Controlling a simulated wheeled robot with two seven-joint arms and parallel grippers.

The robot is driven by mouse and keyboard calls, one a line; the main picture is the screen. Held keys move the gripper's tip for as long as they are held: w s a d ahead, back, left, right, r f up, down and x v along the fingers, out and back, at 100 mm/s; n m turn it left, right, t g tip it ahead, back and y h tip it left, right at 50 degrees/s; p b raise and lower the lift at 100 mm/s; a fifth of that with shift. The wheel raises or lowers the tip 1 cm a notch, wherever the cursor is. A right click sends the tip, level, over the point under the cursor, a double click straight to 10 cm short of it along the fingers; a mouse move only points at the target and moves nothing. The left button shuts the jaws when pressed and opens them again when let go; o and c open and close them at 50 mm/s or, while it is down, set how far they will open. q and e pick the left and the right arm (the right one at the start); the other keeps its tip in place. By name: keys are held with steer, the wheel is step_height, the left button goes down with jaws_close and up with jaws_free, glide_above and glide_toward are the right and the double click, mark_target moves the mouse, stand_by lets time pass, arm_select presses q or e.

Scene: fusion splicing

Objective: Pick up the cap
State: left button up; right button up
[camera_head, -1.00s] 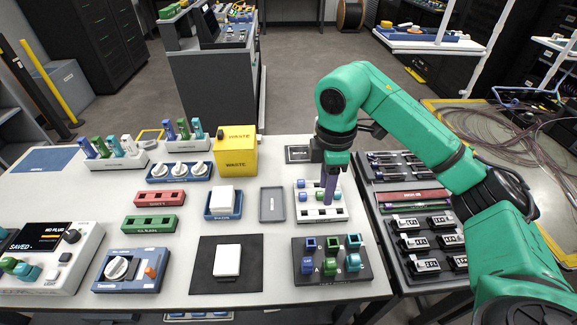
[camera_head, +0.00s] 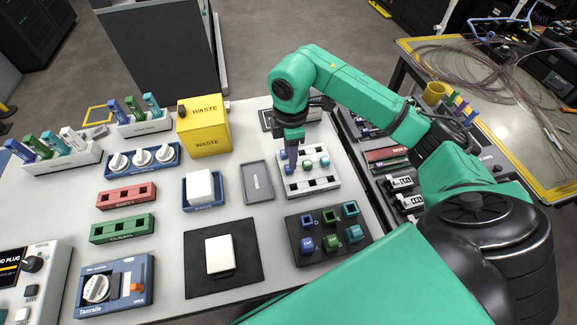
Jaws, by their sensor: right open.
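A white rack (camera_head: 316,185) with dark slots stands at the right part of the table. It holds small caps: a blue cap (camera_head: 289,169) at the left, a green cap (camera_head: 308,163) in the middle and a teal cap (camera_head: 324,161) at the right. My right gripper (camera_head: 291,158) points down at the left end of the rack, over or beside the blue cap. It is open. Whether its fingers touch the cap is too small to tell. My left gripper is not in view.
A black block (camera_head: 327,249) with several coloured pieces stands in front of the rack. A grey tray (camera_head: 246,192) and a yellow waste box (camera_head: 203,129) are to its left. A black mat (camera_head: 195,282) with a white block lies at the front.

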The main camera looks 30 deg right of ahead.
steer(key=f, duration=0.3)
steer(key=shift+s+p, duration=0.2)
steer(key=shift+p, duration=0.15)
steer(key=shift+w+f, duration=0.1)
steer(key=shift+f, duration=0.4)
jaws_close()
step_height(320, 180, up, 20)
steer(key=p, duration=0.2)
